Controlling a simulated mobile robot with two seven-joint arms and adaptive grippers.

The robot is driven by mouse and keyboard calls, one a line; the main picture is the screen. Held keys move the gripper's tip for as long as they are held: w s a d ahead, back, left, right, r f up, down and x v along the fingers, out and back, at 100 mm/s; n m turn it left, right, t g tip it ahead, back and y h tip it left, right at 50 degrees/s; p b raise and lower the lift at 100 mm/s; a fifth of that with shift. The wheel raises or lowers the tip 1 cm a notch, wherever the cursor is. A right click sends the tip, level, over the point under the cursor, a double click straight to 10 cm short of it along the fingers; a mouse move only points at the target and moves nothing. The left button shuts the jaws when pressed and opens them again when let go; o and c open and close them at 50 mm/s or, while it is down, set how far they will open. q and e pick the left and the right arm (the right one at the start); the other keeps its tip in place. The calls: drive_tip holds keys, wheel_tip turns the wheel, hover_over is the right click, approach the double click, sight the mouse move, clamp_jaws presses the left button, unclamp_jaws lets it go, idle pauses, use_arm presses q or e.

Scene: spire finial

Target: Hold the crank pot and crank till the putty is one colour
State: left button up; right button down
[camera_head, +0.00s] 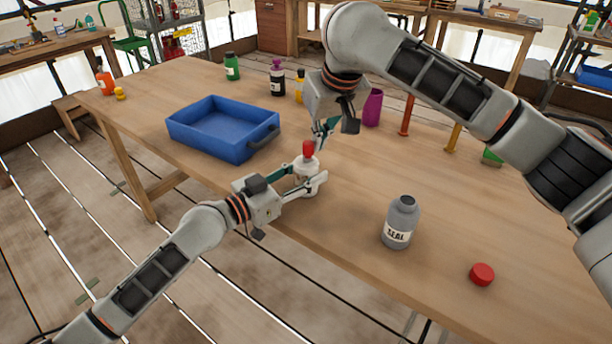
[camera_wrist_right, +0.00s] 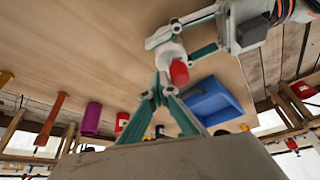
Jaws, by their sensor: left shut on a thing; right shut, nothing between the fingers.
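The crank pot (camera_head: 306,187) is a small white pot with a red knob (camera_head: 308,148) on top, near the table's front edge. My left gripper (camera_head: 310,186) is shut on the pot's body from the left. My right gripper (camera_head: 317,143) is above and beside the red knob, pointing down, shut and empty. In the right wrist view, the white pot (camera_wrist_right: 170,54) and red knob (camera_wrist_right: 179,73) lie just beyond the right fingertips (camera_wrist_right: 160,82). I cannot tell whether those fingertips touch the knob. The putty is not visible.
A blue tray (camera_head: 248,152) stands left of the pot. A grey bottle (camera_head: 401,215) and a red cap (camera_head: 481,274) are at the right front. A magenta container (camera_head: 373,107), a green bottle (camera_head: 232,66) and others stand along the back. Table between pot and grey bottle is clear.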

drive_tip(key=shift+s+a, duration=0.35)
drive_tip(key=shift+s, duration=0.3)
idle(0.5)
drive_tip(key=shift+s+a, duration=0.45)
drive_tip(key=shift+a, duration=0.1)
idle(0.7)
drive_tip(key=shift+d+r, duration=0.1)
drive_tip(key=shift+d, duration=0.15)
drive_tip(key=shift+r, duration=3.45)
drive_tip(key=shift+d, duration=0.1)
drive_tip(key=shift+s+d+f+n+g+y, duration=0.15)
drive_tip(key=shift+f+n+g+y, duration=0.15)
drive_tip(key=shift+f+n, duration=0.55)
drive_tip(key=shift+s+d+f+n+g+y, duration=0.15)
drive_tip(key=shift+f+n+y, duration=0.3)
drive_tip(key=shift+n, duration=0.7)
drive_tip(key=shift+s+d+f+n+g+y, duration=0.15)
drive_tip(key=shift+f+n+g+y, duration=0.1)
drive_tip(key=shift+f+n, duration=0.6)
drive_tip(key=shift+w, duration=0.15)
